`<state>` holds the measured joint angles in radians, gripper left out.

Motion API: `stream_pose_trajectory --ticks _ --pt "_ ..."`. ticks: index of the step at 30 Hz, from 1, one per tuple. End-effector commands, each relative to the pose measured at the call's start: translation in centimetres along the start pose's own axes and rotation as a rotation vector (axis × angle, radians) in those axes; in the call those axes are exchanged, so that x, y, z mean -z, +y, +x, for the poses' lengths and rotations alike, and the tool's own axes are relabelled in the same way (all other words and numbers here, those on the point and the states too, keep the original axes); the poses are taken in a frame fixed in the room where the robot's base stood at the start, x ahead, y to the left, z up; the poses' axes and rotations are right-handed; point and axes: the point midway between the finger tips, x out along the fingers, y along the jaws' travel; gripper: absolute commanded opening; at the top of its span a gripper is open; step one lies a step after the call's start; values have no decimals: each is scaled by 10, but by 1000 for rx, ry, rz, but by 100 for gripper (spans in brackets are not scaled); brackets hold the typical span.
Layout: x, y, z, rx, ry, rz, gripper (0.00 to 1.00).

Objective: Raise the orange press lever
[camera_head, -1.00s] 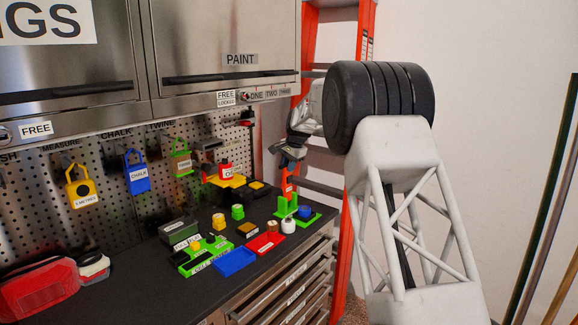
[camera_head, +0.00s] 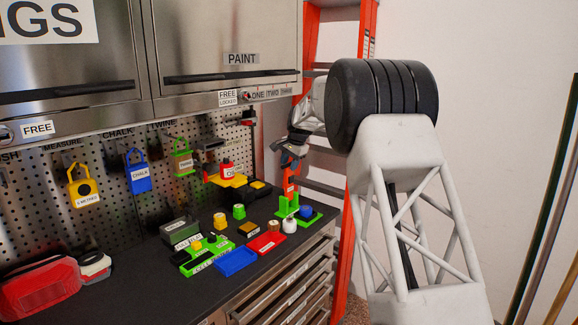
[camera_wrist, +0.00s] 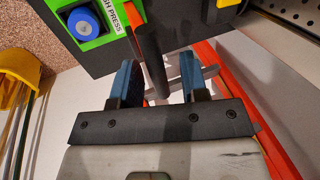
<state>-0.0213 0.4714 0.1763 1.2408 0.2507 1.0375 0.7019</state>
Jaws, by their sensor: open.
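The green press (camera_head: 305,213) with its blue round knob sits at the right end of the bench. In the wrist view, its green plate (camera_wrist: 92,42) carries a label ending in "H PRESS" and the blue knob (camera_wrist: 84,24). My gripper (camera_wrist: 158,82) is open, with two blue-lined fingers apart. A dark bar (camera_wrist: 148,50) beside the press reaches down between the fingers in the picture; I cannot tell whether they touch it. In the head view my gripper (camera_head: 290,160) is above and behind the press.
An orange ladder (camera_head: 358,200) stands right of the bench, close behind my gripper. A blue tray (camera_head: 236,262), a red tray (camera_head: 266,243) and several small parts lie left of the press. A pegboard (camera_head: 105,215) with padlocks backs the bench.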

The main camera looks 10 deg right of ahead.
Motion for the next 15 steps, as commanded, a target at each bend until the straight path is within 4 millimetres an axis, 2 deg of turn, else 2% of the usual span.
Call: stream_pose_trajectory --ticks 9,15 --pt "0 -1 -40 1 1 -1 41" --pt "0 0 -59 0 0 0 41"
